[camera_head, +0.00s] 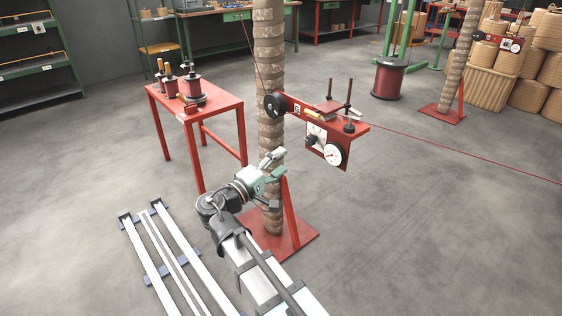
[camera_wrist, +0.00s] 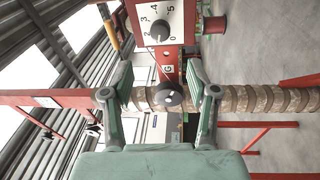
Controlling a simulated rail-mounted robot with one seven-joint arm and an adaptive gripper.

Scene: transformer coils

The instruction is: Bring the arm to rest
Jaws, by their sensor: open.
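My gripper (camera_head: 277,164) is in the middle of the head view, at the end of my arm, in front of the wrapped tan column (camera_head: 270,100). In the wrist view my gripper (camera_wrist: 160,82) has its two green-grey fingers spread wide with nothing between them. Beyond the fingers are the red tensioner bracket (camera_wrist: 168,70) with a black pulley wheel (camera_wrist: 170,95) and a white dial panel (camera_wrist: 160,22) with a black knob. I cannot tell exactly how far the fingers are from the bracket, but no contact shows.
The red tensioner (camera_head: 330,130) with gauge juts right from the column; a red wire runs from it. A red table (camera_head: 215,106) with spools stands left. White rails (camera_head: 165,250) lie on the floor at lower left.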

